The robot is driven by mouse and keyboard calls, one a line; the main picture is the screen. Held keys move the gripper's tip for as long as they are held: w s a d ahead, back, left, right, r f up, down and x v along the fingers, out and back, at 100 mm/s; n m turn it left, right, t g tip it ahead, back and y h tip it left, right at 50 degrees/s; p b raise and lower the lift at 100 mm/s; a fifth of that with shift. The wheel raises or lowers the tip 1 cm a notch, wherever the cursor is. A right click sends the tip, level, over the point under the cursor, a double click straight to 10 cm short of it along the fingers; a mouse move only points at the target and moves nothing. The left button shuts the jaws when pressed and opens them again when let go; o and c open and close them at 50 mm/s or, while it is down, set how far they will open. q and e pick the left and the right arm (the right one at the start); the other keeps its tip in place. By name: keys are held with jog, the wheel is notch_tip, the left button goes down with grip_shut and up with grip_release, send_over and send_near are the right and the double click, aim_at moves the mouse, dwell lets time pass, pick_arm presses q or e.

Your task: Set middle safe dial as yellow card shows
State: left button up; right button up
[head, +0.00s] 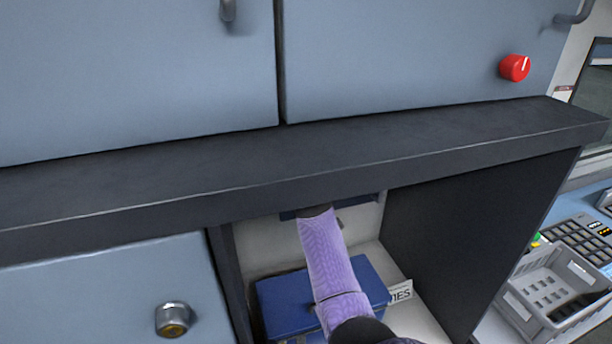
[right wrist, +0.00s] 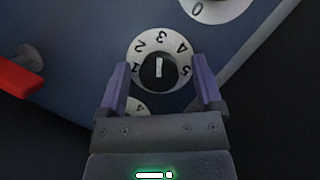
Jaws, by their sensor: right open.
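In the right wrist view a white dial (right wrist: 147,39) with a black knob (right wrist: 158,72) sits between two other dials on a dark blue panel. Its digits run 1 to 5, and the knob's white mark stands upright, toward the top of the dial near 3. My right gripper (right wrist: 158,64) is open, one purple finger on each side of the dial, apart from the knob. In the head view my purple right arm reaches into a cubby under the ledge, and its gripper is hidden. No yellow card is visible. My left gripper is out of view.
In the right wrist view another dial (right wrist: 215,8) is at the upper right, and a third (right wrist: 138,107) is partly hidden below. A red handle (right wrist: 15,78) is at left. In the head view a dark ledge (head: 300,165) overhangs the cubby; a blue box (head: 285,305) lies inside.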

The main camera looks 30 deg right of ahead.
jog(key=shift+s, duration=0.1)
jog(key=v, duration=0.9)
jog(key=shift+s+a, duration=0.25)
jog(key=shift+s, duration=0.05)
jog(key=shift+r, duration=0.15)
